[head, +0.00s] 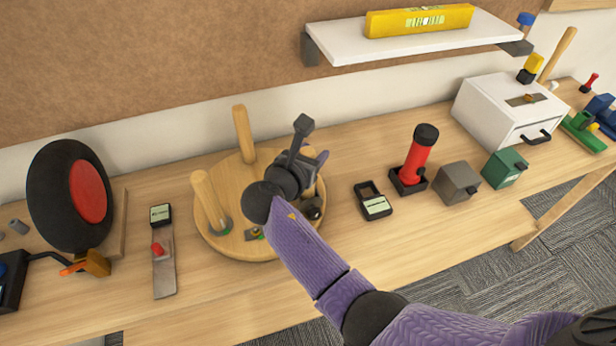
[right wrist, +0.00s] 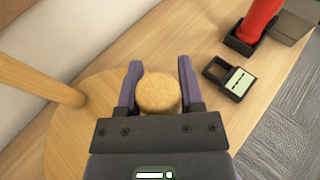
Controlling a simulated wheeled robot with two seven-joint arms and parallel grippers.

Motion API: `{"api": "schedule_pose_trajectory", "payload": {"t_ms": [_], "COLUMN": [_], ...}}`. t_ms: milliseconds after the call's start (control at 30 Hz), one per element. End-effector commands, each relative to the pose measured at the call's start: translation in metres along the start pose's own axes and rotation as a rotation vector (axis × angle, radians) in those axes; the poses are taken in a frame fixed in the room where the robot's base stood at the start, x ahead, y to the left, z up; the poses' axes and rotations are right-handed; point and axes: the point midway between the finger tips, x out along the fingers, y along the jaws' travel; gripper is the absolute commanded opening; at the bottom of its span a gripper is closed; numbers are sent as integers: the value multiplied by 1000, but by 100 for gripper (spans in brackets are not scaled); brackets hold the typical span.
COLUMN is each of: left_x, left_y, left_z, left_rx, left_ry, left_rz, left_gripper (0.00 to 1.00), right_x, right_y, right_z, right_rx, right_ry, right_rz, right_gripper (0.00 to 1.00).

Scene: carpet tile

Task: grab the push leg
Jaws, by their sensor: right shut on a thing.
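A round wooden disc (head: 230,170) lies on the bench with wooden legs standing on it. One leg (head: 243,134) stands at its back and another leg (head: 209,203) leans at its left. My right gripper (head: 311,182) is over the right part of the disc. In the right wrist view, its two purple fingers (right wrist: 158,85) are shut on a wooden leg (right wrist: 158,93), seen end-on with its round top between them. In the head view my gripper and arm mostly hide this leg. No label shows which leg is the push leg. My left gripper is out of view.
Right of the disc are a small black device (head: 373,202), a red flashlight in a black holder (head: 414,160), and grey (head: 456,184) and green boxes (head: 504,168). Left are a metal plate with a red knob (head: 163,260) and a black-and-red disc (head: 72,195). A white shelf (head: 340,45) hangs behind.

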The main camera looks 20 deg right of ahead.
Motion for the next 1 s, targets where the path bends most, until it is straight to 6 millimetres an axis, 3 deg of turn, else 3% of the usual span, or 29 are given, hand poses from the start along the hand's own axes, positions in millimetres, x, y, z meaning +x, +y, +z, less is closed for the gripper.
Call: {"api": "schedule_pose_trajectory", "payload": {"t_ms": [33,100,133,567,800,1000], "left_x": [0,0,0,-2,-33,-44], "left_y": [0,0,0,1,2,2], "left_z": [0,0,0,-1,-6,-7], "left_rx": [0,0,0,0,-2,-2], "left_ry": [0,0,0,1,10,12], "left_rz": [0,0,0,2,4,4], "left_gripper": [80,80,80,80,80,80], "right_x": [0,0,0,-1,-20,-29], "right_y": [0,0,0,0,0,0], "right_z": [0,0,0,4,65,94], "right_rx": [0,0,0,1,6,2], "right_ry": [0,0,0,-1,-3,-1], "right_rz": [0,0,0,0,2,0], "right_gripper": [17,2,0,0,0,0]}}
